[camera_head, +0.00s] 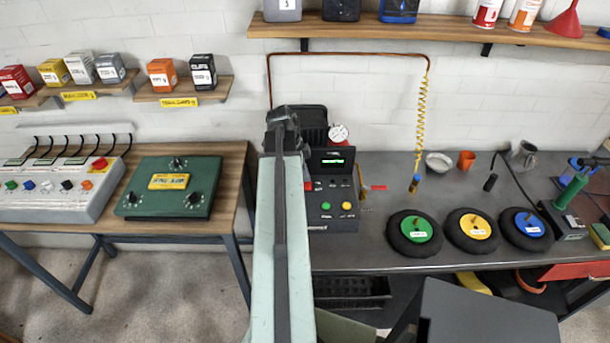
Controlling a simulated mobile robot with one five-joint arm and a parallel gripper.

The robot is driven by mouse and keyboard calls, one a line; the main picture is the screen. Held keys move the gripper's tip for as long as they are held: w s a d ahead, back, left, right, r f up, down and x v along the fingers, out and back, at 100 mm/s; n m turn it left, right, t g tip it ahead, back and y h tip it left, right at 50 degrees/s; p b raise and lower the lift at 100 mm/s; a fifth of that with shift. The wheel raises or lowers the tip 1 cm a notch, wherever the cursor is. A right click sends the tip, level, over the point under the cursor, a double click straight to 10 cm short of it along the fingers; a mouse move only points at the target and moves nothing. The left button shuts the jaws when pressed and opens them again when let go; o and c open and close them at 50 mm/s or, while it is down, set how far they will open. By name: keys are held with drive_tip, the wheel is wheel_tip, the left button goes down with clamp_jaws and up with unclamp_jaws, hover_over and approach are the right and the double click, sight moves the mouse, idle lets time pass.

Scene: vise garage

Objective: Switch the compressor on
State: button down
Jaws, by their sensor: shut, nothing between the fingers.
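The compressor (337,222) is a dark grey unit on the metal bench, with a lit green display (334,162) and a round white gauge (338,133) above it. Its front panel has a green button (326,206) and a yellow button (347,205). A small red part (308,187) shows at its left edge beside my arm, and a red lever (378,187) sticks out on its right. My pale green arm rises in front of the compressor's left side and hides part of it. My gripper cannot be made out; it seems hidden behind the arm.
A yellow coiled hose (421,100) hangs at the right above the bench. Green (416,229), yellow (476,226) and blue (529,224) hubbed wheels lie on it. A wooden table (231,180) at left holds a green box (170,205) and a grey switch panel (50,203).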

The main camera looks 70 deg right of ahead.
drive_tip(key=shift+a+f, duration=0.1)
drive_tip(key=shift+f, duration=0.2)
drive_tip(key=shift+s+a, duration=0.1)
drive_tip(key=shift+a, duration=0.05)
drive_tip(key=shift+s+a+f, duration=0.1)
drive_tip(key=shift+s+a, duration=0.1)
drive_tip(key=shift+a, duration=0.35)
drive_tip(key=w+d+r+p, duration=0.1)
drive_tip(key=w+r+p, duration=0.1)
drive_tip(key=r+p, duration=0.5)
drive_tip(key=w+d+r+p, duration=0.2)
drive_tip(key=r+p, duration=0.5)
